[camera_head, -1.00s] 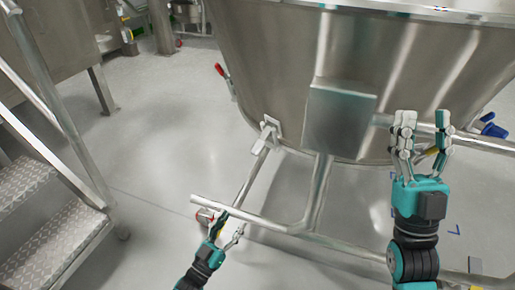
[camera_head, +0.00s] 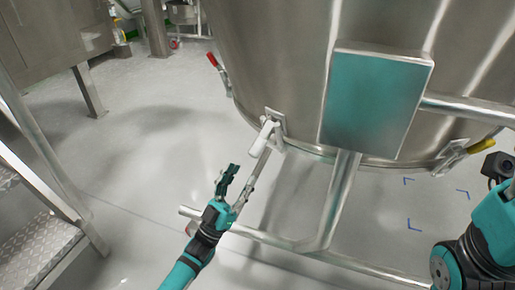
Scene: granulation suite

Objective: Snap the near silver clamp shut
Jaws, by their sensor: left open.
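The near silver clamp (camera_head: 265,136) is on the lower wall of the big steel vessel (camera_head: 275,55). Its pale lever sticks out from the wall and tilts down to the left, away from the bracket. My left gripper (camera_head: 240,182) is below and slightly left of the clamp, with its fingers apart and nothing between them. It points up toward the lever, with a visible gap. My right arm (camera_head: 478,250) shows at the lower right edge; its fingers are out of the picture.
A red-handled clamp (camera_head: 218,70) is on the vessel's left side and a yellow-handled one (camera_head: 465,151) at its right. A steel box (camera_head: 377,100) juts from the front. A pipe frame (camera_head: 300,243) crosses below. Steps (camera_head: 40,250) stand at left. Floor between is clear.

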